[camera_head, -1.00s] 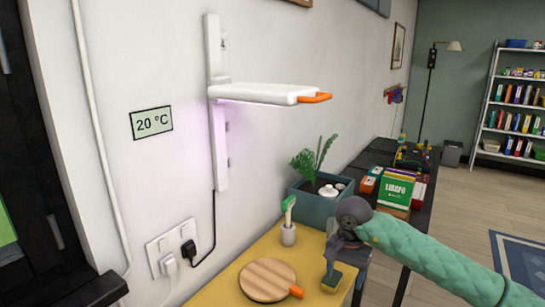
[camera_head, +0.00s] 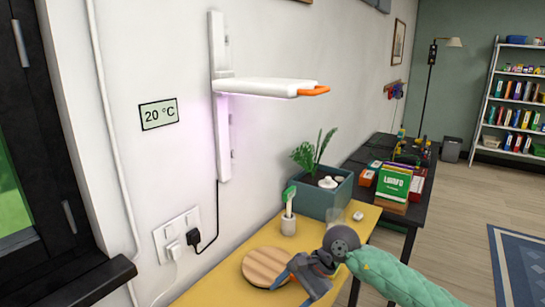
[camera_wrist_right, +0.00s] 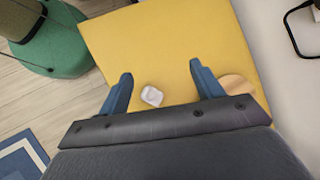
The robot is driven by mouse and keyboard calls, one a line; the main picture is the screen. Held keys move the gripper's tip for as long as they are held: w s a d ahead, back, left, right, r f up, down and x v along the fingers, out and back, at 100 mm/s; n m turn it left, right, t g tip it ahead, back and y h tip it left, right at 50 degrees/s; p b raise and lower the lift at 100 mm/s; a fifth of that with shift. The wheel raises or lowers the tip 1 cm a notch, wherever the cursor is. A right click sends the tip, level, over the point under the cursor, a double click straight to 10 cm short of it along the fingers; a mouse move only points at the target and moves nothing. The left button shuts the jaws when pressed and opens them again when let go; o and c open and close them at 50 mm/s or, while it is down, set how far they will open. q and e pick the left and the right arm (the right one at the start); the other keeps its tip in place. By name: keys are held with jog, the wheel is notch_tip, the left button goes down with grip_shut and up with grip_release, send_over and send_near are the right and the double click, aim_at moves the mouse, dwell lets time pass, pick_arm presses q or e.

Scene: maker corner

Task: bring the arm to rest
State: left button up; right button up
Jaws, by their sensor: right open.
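My right gripper (camera_head: 303,281) comes in from the right on a green-sleeved arm (camera_head: 395,281). It is above the yellow table, in front of the right side of the round wooden board (camera_head: 262,265) in the head view. In the right wrist view its two blue fingers (camera_wrist_right: 163,80) are spread wide with nothing held between them. A small white object (camera_wrist_right: 152,96) lies on the table below and shows between the fingers. My left gripper is not in view.
A lamp shelf (camera_head: 265,88) with an orange handle juts from the wall above. A dark bench with boxes (camera_head: 393,185) stands behind.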

jog(key=s+a+r+m+t+y, duration=0.1)
jog(key=s+a+r+m+y, duration=0.4)
jog(key=a+r+m+y, duration=0.45)
notch_tip(320, 180, up, 3)
jog(key=w+d+m+t+y, duration=0.2)
jog(key=m+t+y, duration=0.2)
jog(key=m+t, duration=0.55)
jog(key=w+d+f+m+t+h, duration=0.1)
jog(key=d+f+m+t+h, duration=0.45)
jog(key=m+h, duration=0.6)
jog(key=w+d+f+m+t+h, duration=0.2)
jog(key=d+f+m+t+h, duration=0.4)
jog(key=m, duration=1)
jog(key=s+d+f+m+g+h, duration=0.4)
jog(key=s+d+f+m+g, duration=0.25)
jog(key=f, duration=0.35)
jog(key=s+f+m+g, duration=0.4)
jog(key=s+f+g, duration=0.2)
jog(key=s, duration=0.6)
jog(key=s+d+f+m+g+y, duration=0.1)
jog(key=s+f+m+g, duration=0.3)
jog(key=s+f, duration=0.5)
jog(key=s+g, duration=0.2)
jog(key=s, duration=0.2)
jog(key=shift+s+d+f, duration=0.15)
jog(key=shift+s+d, duration=0.1)
jog(key=shift+d, duration=0.05)
jog(key=shift+g, duration=0.25)
